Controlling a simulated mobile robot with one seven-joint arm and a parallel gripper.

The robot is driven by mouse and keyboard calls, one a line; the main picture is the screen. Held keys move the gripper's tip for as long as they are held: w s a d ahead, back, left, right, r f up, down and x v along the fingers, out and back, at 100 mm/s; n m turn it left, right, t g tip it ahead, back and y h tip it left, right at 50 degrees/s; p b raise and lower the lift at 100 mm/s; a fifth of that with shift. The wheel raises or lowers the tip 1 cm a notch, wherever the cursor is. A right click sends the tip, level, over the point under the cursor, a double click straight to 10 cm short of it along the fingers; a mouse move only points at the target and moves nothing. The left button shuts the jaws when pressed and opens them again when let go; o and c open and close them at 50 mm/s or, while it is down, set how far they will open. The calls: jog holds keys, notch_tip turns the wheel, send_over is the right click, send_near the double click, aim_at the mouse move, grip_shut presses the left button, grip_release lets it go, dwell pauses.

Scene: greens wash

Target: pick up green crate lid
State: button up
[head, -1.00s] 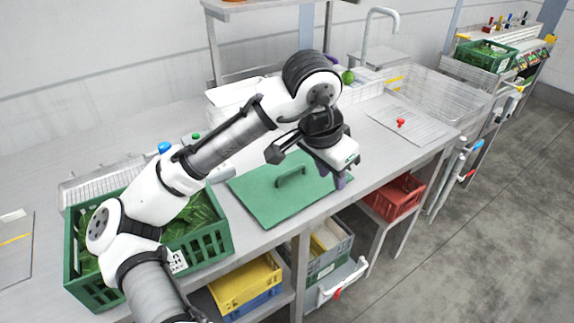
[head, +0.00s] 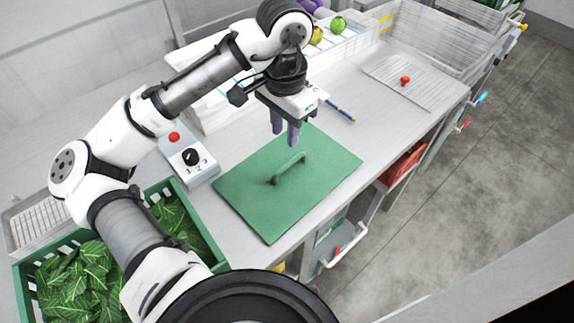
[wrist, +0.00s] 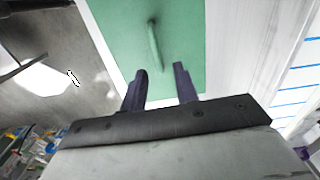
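The green crate lid (head: 248,203) lies flat on the steel counter in the head view, with a raised green handle (head: 289,167) at its middle. In the wrist view the lid (wrist: 185,60) lies ahead of the fingers, and its handle (wrist: 153,42) stands beyond the fingertips. My gripper (head: 285,140) points down above the lid's far edge, behind the handle. In the wrist view my gripper (wrist: 160,72) has its two dark purple fingers apart with nothing between them. The handle is clear of the fingers.
A green crate of leafy greens (head: 190,199) stands at the lower left. A control box (head: 190,163) with a knob and red button sits left of the lid. A blue pen-like item (head: 340,111) and a wire basket (head: 440,45) lie beyond.

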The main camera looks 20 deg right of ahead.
aim_at(290, 162)
notch_tip(290, 162, down, 5)
jog(key=shift+s+f, duration=0.1)
jog(key=shift+f, duration=0.1)
jog(key=f, duration=0.1)
jog(key=f+p, duration=0.1)
jog(key=f, duration=0.1)
jog(key=d+f+p, duration=0.1)
jog(key=shift+s+f, duration=0.2)
jog(key=shift+s, duration=0.05)
jog(key=shift+f, duration=0.55)
grip_shut()
